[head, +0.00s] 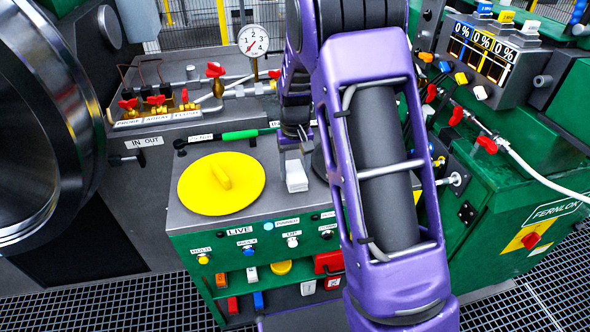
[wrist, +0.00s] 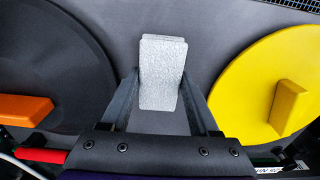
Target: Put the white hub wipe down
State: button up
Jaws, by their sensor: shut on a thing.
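The white hub wipe (wrist: 162,75) is a pale, textured block between the two fingers of my gripper (wrist: 165,100) in the wrist view. My gripper is shut on it. In the head view the wipe (head: 297,176) shows below my gripper (head: 293,150), over the grey bench top (head: 200,160) just right of the yellow disc. I cannot tell whether its lower end touches the bench top. My purple arm hides part of the bench to its right.
A yellow disc with a raised handle (head: 208,190) lies left of the wipe. A dark disc with an orange handle (wrist: 40,70) lies on the other side in the wrist view. A green-and-black rod (head: 240,134) lies behind. A large dark wheel (head: 45,110) stands far left.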

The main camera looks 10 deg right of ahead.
aim_at(298, 171)
jog(key=o, duration=1.2)
jog(key=shift+f, duration=0.1)
jog(key=shift+f, duration=0.15)
jog(key=r+p, duration=0.1)
jog(key=r, duration=1)
jog(key=r+p, duration=0.1)
jog(key=r, duration=0.5)
jog(key=shift+s+d+r+p, duration=0.25)
jog(key=shift+d+p, duration=0.1)
jog(key=shift+d, duration=0.05)
